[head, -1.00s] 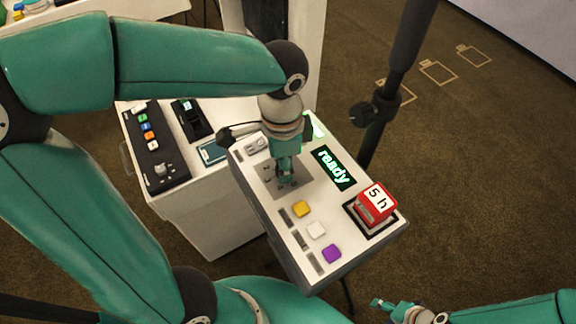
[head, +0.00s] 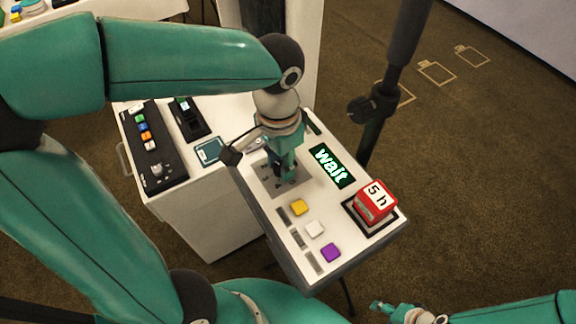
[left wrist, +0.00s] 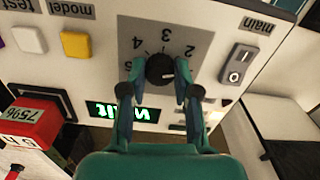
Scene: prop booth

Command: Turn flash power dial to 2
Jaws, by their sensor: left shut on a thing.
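The flash power dial (left wrist: 160,70) is a round black knob on a grey plate (left wrist: 130,28) with numerals, upside down in the left wrist view; 2, 3 and 4 show clearly. A light mark on the knob points right, below the 2; the numeral there is hidden by a finger. My left gripper (left wrist: 154,80) is shut on the dial, one finger on each side. In the head view my left gripper (head: 285,180) comes down onto the plate and hides the knob. My right gripper (head: 381,305) is at the bottom, away from the panel; its jaw opening is unclear.
The panel (head: 285,245) has a lit display (head: 332,166) reading "wait", yellow (head: 298,207), white (head: 315,229) and purple (head: 331,252) buttons, and a red cube (head: 374,202). A main switch (left wrist: 237,64) sits beside the dial. A dark stand (head: 385,95) rises behind.

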